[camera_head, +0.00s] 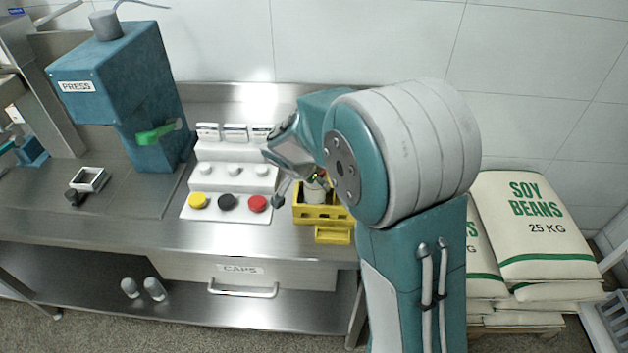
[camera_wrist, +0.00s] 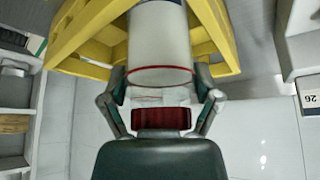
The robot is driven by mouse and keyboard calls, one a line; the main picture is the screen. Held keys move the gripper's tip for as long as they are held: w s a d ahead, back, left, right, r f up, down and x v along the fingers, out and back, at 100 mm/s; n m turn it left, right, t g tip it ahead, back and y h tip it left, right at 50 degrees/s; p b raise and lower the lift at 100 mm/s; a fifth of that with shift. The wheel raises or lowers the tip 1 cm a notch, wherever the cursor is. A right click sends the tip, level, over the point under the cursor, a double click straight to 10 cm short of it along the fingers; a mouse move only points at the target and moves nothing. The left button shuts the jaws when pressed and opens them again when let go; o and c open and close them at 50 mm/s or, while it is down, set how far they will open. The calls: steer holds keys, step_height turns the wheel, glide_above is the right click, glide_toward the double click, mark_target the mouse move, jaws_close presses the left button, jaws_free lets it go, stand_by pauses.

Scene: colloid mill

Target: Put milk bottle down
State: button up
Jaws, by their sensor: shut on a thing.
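The milk bottle (camera_wrist: 160,45) is pale white with a thin red line around its near end and a dark blue band farther along. My gripper (camera_wrist: 160,82) is shut on it, with one finger on each side. In the head view the bottle (camera_head: 315,192) shows as a small pale shape at the yellow crate (camera_head: 322,213), partly hidden by my arm. In the wrist view the crate's yellow bars (camera_wrist: 82,42) lie beyond and on both sides of the bottle. I cannot tell whether the bottle rests on the crate floor.
Left of the crate stands a white stand (camera_head: 236,180) with yellow, black and red caps in front. A teal press (camera_head: 120,95) with a green handle is farther left. A small white-rimmed holder (camera_head: 89,179) sits on the steel bench. Soy bean sacks (camera_head: 535,240) are stacked at right.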

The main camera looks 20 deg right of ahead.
steer(key=shift+d, duration=0.35)
steer(key=o, duration=1.1)
steer(key=shift+a+f, duration=0.1)
steer(key=shift+a, duration=0.25)
steer(key=shift+d, duration=0.1)
